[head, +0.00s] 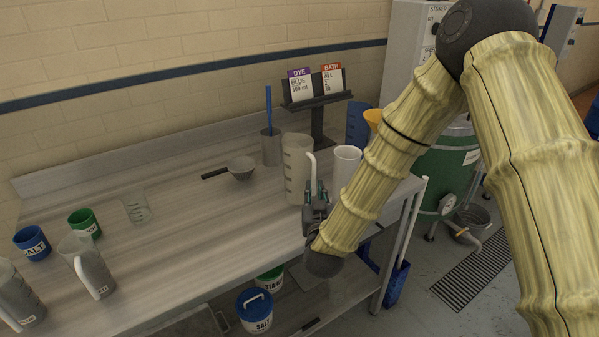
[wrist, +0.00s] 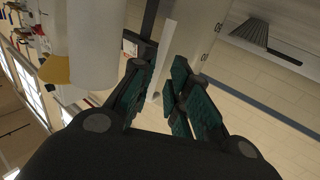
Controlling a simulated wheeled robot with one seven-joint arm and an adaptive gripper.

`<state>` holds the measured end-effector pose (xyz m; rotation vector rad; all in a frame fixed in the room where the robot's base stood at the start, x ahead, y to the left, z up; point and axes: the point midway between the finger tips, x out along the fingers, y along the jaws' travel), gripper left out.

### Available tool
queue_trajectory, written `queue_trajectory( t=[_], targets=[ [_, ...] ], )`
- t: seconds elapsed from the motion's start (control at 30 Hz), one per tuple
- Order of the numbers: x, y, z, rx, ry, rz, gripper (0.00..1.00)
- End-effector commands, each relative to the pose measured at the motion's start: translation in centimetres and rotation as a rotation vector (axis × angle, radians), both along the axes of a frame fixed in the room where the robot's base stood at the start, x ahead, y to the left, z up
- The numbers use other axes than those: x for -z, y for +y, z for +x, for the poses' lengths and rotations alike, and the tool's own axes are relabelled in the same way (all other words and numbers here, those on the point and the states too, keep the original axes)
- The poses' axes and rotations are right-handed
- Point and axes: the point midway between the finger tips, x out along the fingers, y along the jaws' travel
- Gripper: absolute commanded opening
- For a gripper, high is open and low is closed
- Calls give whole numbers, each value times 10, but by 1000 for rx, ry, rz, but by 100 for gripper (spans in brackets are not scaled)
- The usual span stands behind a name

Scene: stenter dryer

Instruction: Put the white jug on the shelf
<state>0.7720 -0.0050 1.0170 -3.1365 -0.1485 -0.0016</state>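The white jug (head: 296,168) stands upright on the bench, a tall pale graduated vessel with a white handle (head: 311,170) facing my gripper. My gripper (head: 316,192) is low at the handle side of the jug. In the wrist view the teal-padded fingers (wrist: 160,75) are apart, with the pale handle strip (wrist: 166,58) showing between them. The jug body (wrist: 198,35) shows beyond the right finger. I cannot tell whether a finger touches the handle. A lower shelf (head: 345,292) runs under the bench, partly hidden by the bench top.
A white cup (head: 346,162), yellow funnel (head: 373,118) and blue jug (head: 357,122) stand close to the right. Labelled tubs (head: 255,308) sit below.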

Motion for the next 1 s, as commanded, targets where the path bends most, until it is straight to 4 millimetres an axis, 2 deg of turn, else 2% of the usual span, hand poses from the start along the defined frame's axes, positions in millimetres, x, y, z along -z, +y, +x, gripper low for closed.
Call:
queue_trajectory(
  t=[0.23, 0.6, 0.9, 1.0],
  targets=[
    [-1, 0, 14, 1, 2, 0, 17],
    [2, 3, 56, 1, 2, -1, 17],
    [4, 4, 60, 1, 2, -2, 17],
    [4, 4, 59, 1, 2, -1, 1]
  ],
)
